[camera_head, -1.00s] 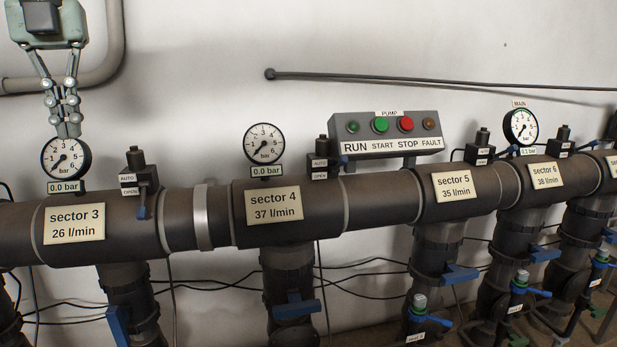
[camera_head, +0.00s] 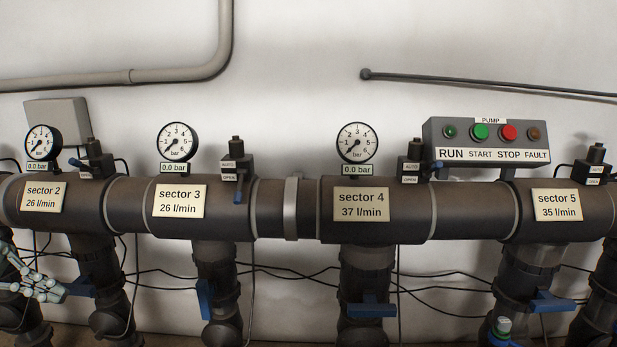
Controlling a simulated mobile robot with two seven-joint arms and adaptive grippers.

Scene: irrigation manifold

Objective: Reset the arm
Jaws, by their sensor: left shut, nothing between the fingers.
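My left gripper (camera_head: 52,292) is at the lower left edge of the head view, in front of the pipes below the sector 2 label (camera_head: 44,198). Its fingers are together and hold nothing. A blue valve handle (camera_head: 82,288) shows just to its right; I cannot tell whether they touch. My right gripper is out of view.
The dark manifold pipe (camera_head: 268,212) runs across the view, with pressure gauges such as sector 3's (camera_head: 177,141) on top. The pump panel (camera_head: 488,142) is at the upper right. Blue handles (camera_head: 372,308) stick out from the down pipes.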

